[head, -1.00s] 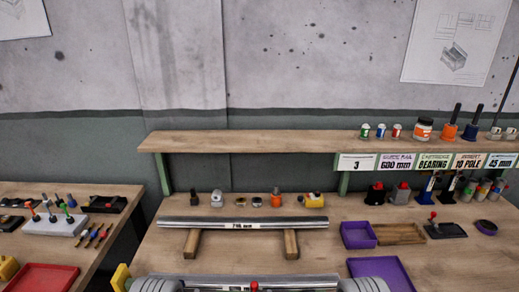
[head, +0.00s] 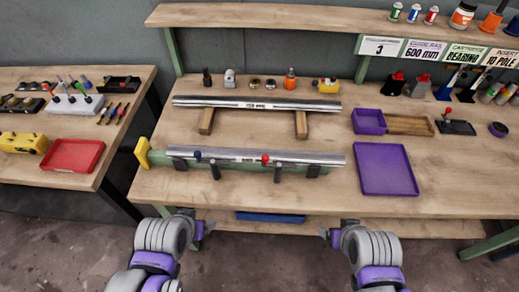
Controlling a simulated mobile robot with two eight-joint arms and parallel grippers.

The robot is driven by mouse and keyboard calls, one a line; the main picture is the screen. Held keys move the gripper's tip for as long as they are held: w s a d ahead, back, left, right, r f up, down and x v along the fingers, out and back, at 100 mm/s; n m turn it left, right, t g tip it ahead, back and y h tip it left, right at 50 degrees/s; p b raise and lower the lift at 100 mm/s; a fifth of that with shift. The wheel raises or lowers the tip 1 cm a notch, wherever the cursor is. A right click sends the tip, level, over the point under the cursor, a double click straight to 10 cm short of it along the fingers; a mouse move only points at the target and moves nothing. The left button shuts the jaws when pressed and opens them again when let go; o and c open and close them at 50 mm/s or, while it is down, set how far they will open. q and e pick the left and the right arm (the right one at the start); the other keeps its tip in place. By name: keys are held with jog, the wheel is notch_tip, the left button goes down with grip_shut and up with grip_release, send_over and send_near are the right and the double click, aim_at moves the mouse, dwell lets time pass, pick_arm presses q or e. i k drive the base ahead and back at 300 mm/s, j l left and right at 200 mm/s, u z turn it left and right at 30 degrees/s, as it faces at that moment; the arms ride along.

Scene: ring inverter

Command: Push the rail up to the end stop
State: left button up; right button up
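A silver rail (head: 310,158) with a white label lies on a green fixture (head: 140,188) along the bench's front. A yellow end stop (head: 143,153) stands at the fixture's left end, and a short gap shows between it and the rail's left end. A blue knob (head: 197,156) and a red knob (head: 265,158) sit along the rail, above dark posts. My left gripper (head: 205,228) and my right gripper (head: 327,232) are both in front of the bench edge, apart from the rail. Both are small and turned, so their finger openings are unclear.
A second silver rail (head: 210,102) rests on two wooden blocks behind. A purple tray (head: 386,168) lies right of the fixture, with a purple bin (head: 369,121) behind it. A side bench with a red tray (head: 72,156) stands left. A shelf (head: 270,16) runs behind.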

aim_at(245, 155)
jog(key=i+l+z, duration=0.15)
jog(key=z, duration=0.25)
jog(key=i+l+z, duration=0.2)
jog(key=z, duration=0.15)
jog(key=i+l+z, duration=0.2)
jog(key=z, duration=0.2)
